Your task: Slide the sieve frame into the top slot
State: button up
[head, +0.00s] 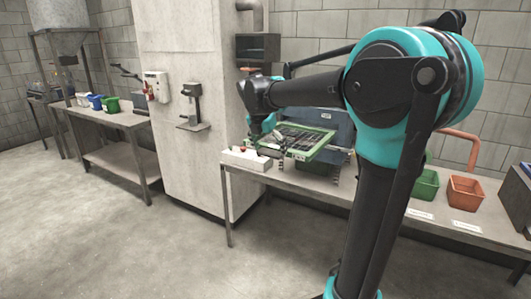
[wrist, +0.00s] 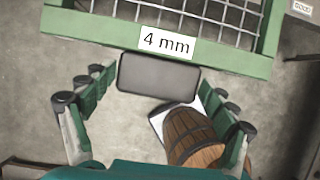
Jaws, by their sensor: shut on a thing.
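The sieve frame (head: 322,152) is green with a dark mesh. In the wrist view its near rail (wrist: 90,30) carries a "4 mm" label and a grey handle block (wrist: 158,78). My gripper (wrist: 156,80) has its fingertips on either side of this handle and is shut on it. In the head view my gripper (head: 262,128) is at the frame's left end. The frame is held roughly level above the table, in front of a blue-grey cabinet (head: 340,128). The arm and frame hide much of the cabinet, and I cannot make out its slots.
A brown wooden barrel shape (wrist: 190,135) shows below my right finger. A green bin (head: 423,184) and an orange bin (head: 465,193) stand to the right. Floor at the left is clear.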

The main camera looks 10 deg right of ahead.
jog(key=shift+s+d+r, duration=0.1)
jog(key=shift+s+d, duration=0.05)
jog(key=shift+s, duration=0.05)
